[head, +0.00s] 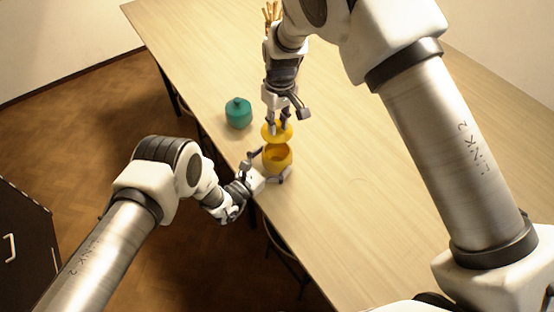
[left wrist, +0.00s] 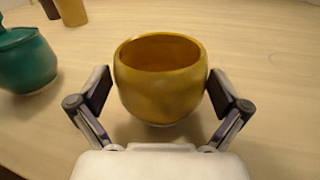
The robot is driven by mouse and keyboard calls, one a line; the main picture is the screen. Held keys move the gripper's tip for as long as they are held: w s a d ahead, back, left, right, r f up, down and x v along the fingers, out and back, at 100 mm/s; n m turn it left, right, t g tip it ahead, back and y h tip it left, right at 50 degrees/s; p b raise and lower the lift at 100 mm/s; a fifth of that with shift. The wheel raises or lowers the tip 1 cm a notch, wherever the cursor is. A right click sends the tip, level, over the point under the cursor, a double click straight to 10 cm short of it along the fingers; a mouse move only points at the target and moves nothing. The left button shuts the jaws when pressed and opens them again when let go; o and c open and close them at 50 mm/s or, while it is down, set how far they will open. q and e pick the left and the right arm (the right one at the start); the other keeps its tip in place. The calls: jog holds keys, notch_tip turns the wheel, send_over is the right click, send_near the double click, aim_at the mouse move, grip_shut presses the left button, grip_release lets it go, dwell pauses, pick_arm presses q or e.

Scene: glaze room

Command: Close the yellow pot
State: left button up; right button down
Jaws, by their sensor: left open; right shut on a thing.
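The yellow pot (head: 277,160) stands upright and uncovered near the table's left edge; it also shows in the left wrist view (left wrist: 160,85), its dark inside visible. My left gripper (head: 271,167) is open, with its fingers on either side of the pot; in the left wrist view (left wrist: 160,92) small gaps seem to show between pads and pot. My right gripper (head: 278,127) is shut on the yellow lid (head: 285,132) and holds it above the pot, toward the far side of its opening. The lid's knob is hidden by the fingers.
A teal lidded pot (head: 238,113) stands on the table to the left, also in the left wrist view (left wrist: 25,62). Tan upright items (head: 271,12) stand at the far end. The wooden table (head: 360,190) is clear to the right.

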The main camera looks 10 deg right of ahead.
aim_at(278, 130)
pick_arm(q)
jog(key=shift+w+d, duration=0.35)
jog(key=shift+d, duration=0.15)
jog(key=c, duration=1.3)
pick_arm(e)
jog(key=shift+f, duration=2.45)
jog(key=shift+f, duration=0.9)
jog(key=shift+f, duration=0.6)
